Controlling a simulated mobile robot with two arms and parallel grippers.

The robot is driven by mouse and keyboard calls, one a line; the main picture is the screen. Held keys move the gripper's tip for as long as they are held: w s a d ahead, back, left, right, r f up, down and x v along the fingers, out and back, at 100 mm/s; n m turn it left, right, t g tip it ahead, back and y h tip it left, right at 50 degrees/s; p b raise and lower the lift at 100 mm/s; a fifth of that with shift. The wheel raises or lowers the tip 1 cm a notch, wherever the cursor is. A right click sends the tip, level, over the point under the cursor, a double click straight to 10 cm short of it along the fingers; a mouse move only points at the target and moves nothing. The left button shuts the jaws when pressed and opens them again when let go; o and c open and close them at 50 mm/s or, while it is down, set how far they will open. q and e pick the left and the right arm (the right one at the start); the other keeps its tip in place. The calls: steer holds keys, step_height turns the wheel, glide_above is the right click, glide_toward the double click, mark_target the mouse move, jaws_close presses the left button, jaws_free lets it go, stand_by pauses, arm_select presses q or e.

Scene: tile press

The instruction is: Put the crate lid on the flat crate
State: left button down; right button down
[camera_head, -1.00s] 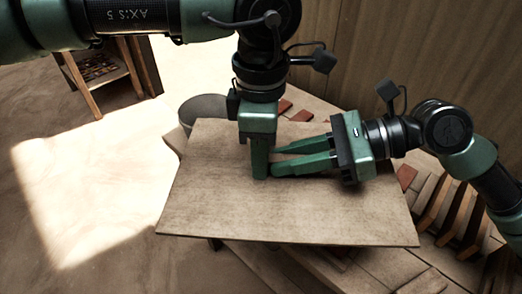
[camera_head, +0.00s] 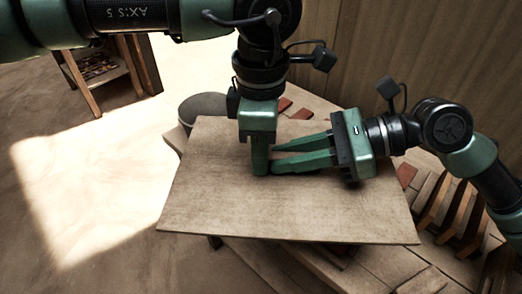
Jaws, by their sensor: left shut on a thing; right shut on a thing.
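The crate lid (camera_head: 300,212) is a large, flat, light-brown wooden board in the middle of the view, tilted a little in the picture. My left gripper (camera_head: 260,172) comes down from above onto the middle of the lid and is shut. My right gripper (camera_head: 274,164) reaches in from the right, low over the lid, and is shut with its tips beside the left fingers. The part of the lid that they grip is hidden by the fingers. The flat crate cannot be made out; the lid covers what lies under it.
A wooden bench (camera_head: 388,268) with reddish tiles (camera_head: 406,175) lies below and around the lid. A grey round container (camera_head: 203,106) stands behind its left corner. Upright wooden slats (camera_head: 452,212) stand at right. A wooden wall is behind; open floor lies left.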

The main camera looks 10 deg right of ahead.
steer(key=shift+s+a+r, duration=0.15)
steer(key=shift+r, duration=0.25)
steer(key=c, duration=1.2)
jaws_free()
steer(key=shift+f, duration=0.2)
